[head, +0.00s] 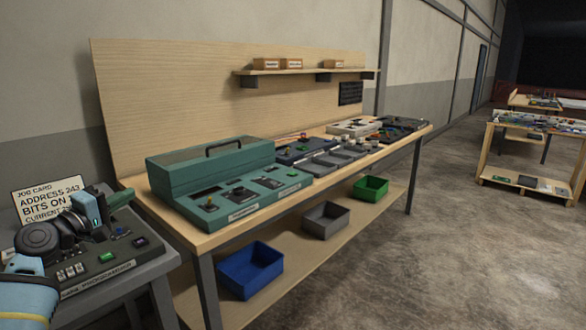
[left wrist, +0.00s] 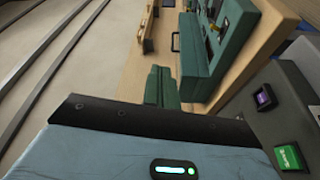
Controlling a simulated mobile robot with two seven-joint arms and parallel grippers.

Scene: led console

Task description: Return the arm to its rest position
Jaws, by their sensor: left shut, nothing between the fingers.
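My left arm (head: 28,300) comes in from the lower left in the head view, bent over the small grey console (head: 122,262). My left gripper (head: 112,200) is shut and empty above the back part of that console. It looks apart from the buttons, though the exact gap cannot be told. The console has white switches (head: 72,272), a green button (head: 107,257) and a small purple display (head: 140,242). The green button also shows in the left wrist view (left wrist: 289,157). My right gripper is out of view.
A job card (head: 48,200) stands behind the console, partly hidden by my arm. A wooden bench (head: 190,235) to the right carries a teal case (head: 210,165) and several panels. Blue (head: 250,270), grey and green bins sit on its lower shelf.

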